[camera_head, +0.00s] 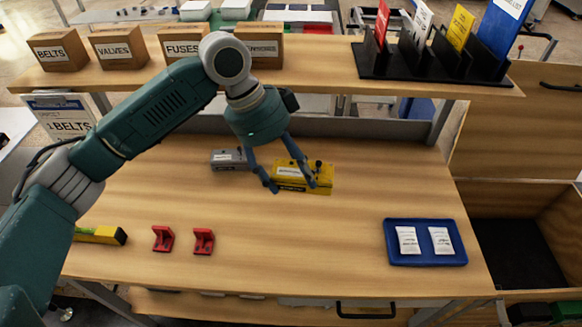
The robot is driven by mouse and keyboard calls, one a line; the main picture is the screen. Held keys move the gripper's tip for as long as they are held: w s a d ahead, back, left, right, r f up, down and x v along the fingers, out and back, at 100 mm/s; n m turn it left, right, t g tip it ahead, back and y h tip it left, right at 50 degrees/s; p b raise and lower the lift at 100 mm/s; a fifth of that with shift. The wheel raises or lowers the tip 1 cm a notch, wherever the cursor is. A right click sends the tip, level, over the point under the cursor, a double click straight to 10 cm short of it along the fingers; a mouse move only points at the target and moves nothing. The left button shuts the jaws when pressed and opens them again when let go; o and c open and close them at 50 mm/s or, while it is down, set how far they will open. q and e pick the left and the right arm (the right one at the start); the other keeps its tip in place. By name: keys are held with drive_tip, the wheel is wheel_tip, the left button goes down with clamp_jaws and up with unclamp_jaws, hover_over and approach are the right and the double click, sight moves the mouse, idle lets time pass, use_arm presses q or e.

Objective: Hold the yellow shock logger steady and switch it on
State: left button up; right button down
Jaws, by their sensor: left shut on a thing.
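The yellow shock logger (318,186) lies on the wooden bench, a little right of the middle. It is a small yellow box with a pale label and small dark parts on top. My left gripper (294,187) reaches down over it from above and is shut on it, with a finger on either side of its left part. The fingers hide some of its face and top. Whether its switch is on or off is too small to tell. My right gripper is not in the view.
A grey box (228,160) sits close left of the logger. Two red brackets (203,241) and a yellow level (97,235) lie front left. A blue tray (426,262) with two white packets is front right. A shelf (318,79) with cartons runs above the back. The front middle is clear.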

use_arm(q)
drive_tip(key=shift+f+b, duration=2.6)
drive_tip(key=shift+f, duration=6.5)
drive_tip(key=shift+f, duration=0.25)
drive_tip(key=shift+r+p, duration=0.25)
drive_tip(key=shift+p, duration=0.5)
